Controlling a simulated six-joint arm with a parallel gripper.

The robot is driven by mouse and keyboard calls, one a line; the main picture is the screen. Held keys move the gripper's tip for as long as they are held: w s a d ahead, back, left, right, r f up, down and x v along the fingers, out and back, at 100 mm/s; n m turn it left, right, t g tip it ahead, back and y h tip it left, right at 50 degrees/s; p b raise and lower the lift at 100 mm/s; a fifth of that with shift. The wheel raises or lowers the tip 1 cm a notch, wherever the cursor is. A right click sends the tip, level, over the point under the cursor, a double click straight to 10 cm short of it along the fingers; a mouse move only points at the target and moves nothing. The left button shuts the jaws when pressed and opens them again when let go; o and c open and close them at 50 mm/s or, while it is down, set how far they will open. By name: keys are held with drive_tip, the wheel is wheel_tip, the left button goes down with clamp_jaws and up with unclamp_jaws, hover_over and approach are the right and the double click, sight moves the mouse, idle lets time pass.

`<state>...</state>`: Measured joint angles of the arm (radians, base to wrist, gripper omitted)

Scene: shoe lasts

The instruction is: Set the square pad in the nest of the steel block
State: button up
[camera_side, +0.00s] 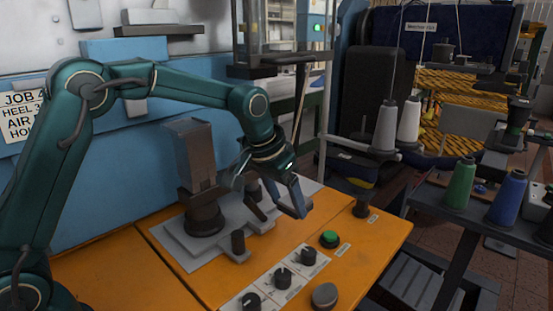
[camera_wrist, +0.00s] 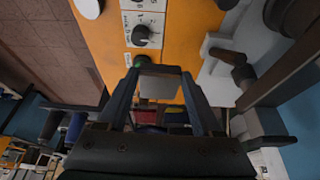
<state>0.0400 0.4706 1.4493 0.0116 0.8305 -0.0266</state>
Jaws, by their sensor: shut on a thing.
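My gripper (camera_side: 279,208) is tilted above the orange console, to the right of the grey fixture plate. In the wrist view my gripper (camera_wrist: 161,76) is shut on a small grey square piece, which I take as the square pad (camera_wrist: 158,87). In the side view the pad is hard to tell from the dark fingers. A tall grey steel block (camera_side: 195,150) stands upright on a dark round base at the back of the plate, left of my gripper and apart from it. I cannot make out its nest in either view.
The fixture plate (camera_side: 185,250) carries short dark posts, one (camera_side: 238,243) at its front. Black knobs (camera_side: 282,278) and a green button (camera_side: 329,239) stand on the console (camera_side: 370,240) in front. A blue machine wall (camera_side: 130,150) rises behind. Thread cones (camera_side: 508,195) stand on a rack at right.

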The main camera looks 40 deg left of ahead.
drive_tip(key=s+a+r, duration=0.3)
drive_tip(key=s, duration=0.4)
drive_tip(key=s+a+r, duration=0.3)
drive_tip(key=s+r, duration=0.1)
drive_tip(key=s, duration=0.2)
drive_tip(key=w+a+r, duration=0.3)
drive_tip(key=a+r, duration=0.2)
drive_tip(key=r, duration=0.5)
drive_tip(key=a+r, duration=0.1)
drive_tip(key=a, duration=0.4)
drive_tip(key=a+r, duration=0.1)
drive_tip(key=a, duration=0.2)
drive_tip(key=shift+a+r, duration=0.35)
drive_tip(key=shift+s+a+f, duration=0.1)
drive_tip(key=shift+a, duration=0.25)
drive_tip(key=shift+f, duration=0.15)
drive_tip(key=shift+f, duration=1.85)
